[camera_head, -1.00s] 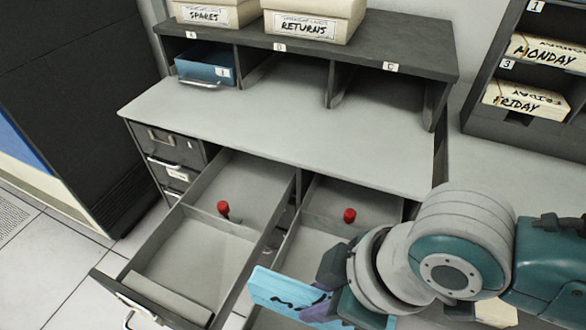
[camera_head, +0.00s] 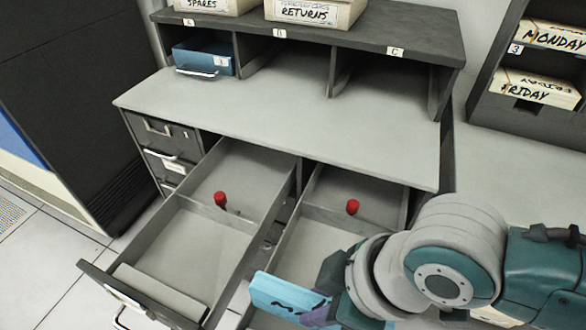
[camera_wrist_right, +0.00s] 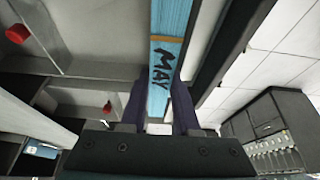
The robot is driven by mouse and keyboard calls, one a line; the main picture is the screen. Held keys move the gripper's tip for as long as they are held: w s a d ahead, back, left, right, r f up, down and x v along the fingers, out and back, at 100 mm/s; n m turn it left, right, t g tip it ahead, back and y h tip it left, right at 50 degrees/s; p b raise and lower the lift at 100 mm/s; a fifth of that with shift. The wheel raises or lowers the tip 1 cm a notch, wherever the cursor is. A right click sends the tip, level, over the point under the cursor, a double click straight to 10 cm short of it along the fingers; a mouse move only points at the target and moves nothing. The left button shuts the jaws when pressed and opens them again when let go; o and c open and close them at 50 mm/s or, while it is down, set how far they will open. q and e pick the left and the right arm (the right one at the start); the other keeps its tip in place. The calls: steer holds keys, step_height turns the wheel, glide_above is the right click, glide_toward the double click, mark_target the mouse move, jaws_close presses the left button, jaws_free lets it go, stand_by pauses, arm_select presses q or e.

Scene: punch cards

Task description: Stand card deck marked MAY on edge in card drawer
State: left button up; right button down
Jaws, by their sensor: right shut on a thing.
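The card deck marked MAY (camera_head: 283,296) is a blue block with dark lettering, on edge in my right gripper (camera_head: 328,287). In the right wrist view the deck (camera_wrist_right: 171,25) has an orange-brown band and "MAY" on its narrow face, between the two dark fingers (camera_wrist_right: 158,108). Two drawers stand open: a left drawer (camera_head: 205,240) and a right drawer (camera_head: 315,238), each with a divider and a red knob. The deck is over the front part of the right drawer; I cannot tell its height. My left gripper is not in view.
The red knobs (camera_head: 220,199) and (camera_head: 352,207) stick up inside the drawers. The desk top (camera_head: 280,105) is clear. A blue box (camera_head: 203,58) sits in a cubby. Friday (camera_head: 536,87) and Monday decks lie in a rack at the right.

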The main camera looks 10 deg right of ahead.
steer(key=shift+f, duration=0.15)
steer(key=shift+f+b, duration=0.2)
steer(key=shift+b, duration=0.1)
steer(key=shift+f+b, duration=1.6)
steer(key=shift+f, duration=0.4)
steer(key=c, duration=0.6)
jaws_free()
steer(key=shift+o, duration=0.2)
steer(key=p+v, duration=0.3)
steer(key=v, duration=0.6)
steer(key=shift+r, duration=0.25)
steer(key=shift+d+r, duration=0.1)
steer(key=shift+r, duration=0.1)
